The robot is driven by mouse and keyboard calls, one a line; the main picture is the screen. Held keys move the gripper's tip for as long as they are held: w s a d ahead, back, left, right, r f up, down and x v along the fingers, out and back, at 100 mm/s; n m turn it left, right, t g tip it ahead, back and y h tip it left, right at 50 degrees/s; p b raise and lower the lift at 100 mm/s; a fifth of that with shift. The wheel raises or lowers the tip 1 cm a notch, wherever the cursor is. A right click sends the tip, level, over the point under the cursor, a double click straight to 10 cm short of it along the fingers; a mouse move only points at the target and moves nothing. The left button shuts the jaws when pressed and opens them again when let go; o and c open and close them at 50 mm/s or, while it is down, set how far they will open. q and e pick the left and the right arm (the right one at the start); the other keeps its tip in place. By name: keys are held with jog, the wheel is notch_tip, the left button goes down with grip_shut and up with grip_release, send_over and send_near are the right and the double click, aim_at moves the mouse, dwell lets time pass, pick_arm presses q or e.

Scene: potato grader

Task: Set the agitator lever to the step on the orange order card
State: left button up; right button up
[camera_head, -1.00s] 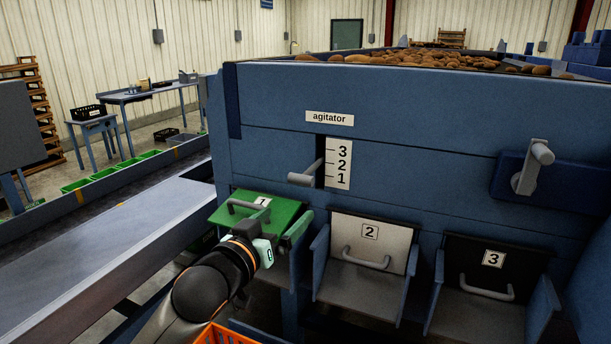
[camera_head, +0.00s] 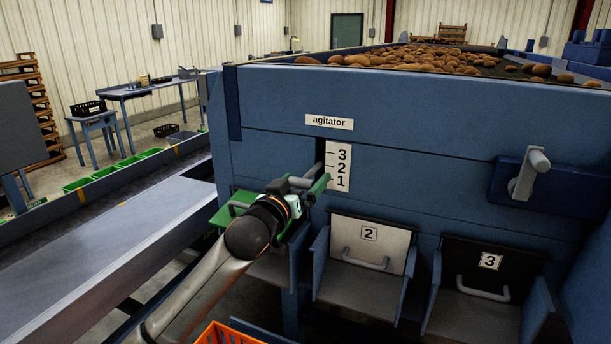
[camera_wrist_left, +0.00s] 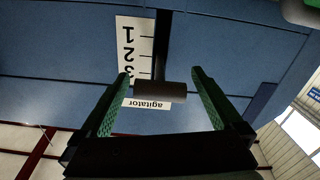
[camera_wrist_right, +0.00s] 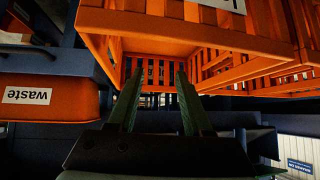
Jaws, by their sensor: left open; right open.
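The agitator lever has a grey bar handle (camera_head: 297,183) that sticks out of a dark slot left of the white 1-2-3 scale (camera_head: 338,166). Its exact step is hard to read behind my gripper. My left gripper (camera_head: 304,182) is open at the handle. In the left wrist view the handle (camera_wrist_left: 160,91) lies between the two green fingers (camera_wrist_left: 160,75), with gaps on both sides; the scale (camera_wrist_left: 135,50) appears upside down. My right gripper (camera_wrist_right: 158,75) is open and empty below an orange slatted crate (camera_wrist_right: 150,28). No orange order card shows.
Below the lever are chute flaps, a white one marked 2 (camera_head: 369,246) and a black one marked 3 (camera_head: 487,268); a green one is mostly behind my arm. A grey crank (camera_head: 530,172) is at right. Potatoes (camera_head: 440,60) lie on top. An orange waste bin (camera_wrist_right: 50,98) is at left.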

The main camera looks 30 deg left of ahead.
pick_arm(q)
jog(key=shift+w, duration=0.65)
jog(key=shift+c, duration=0.2)
grip_shut()
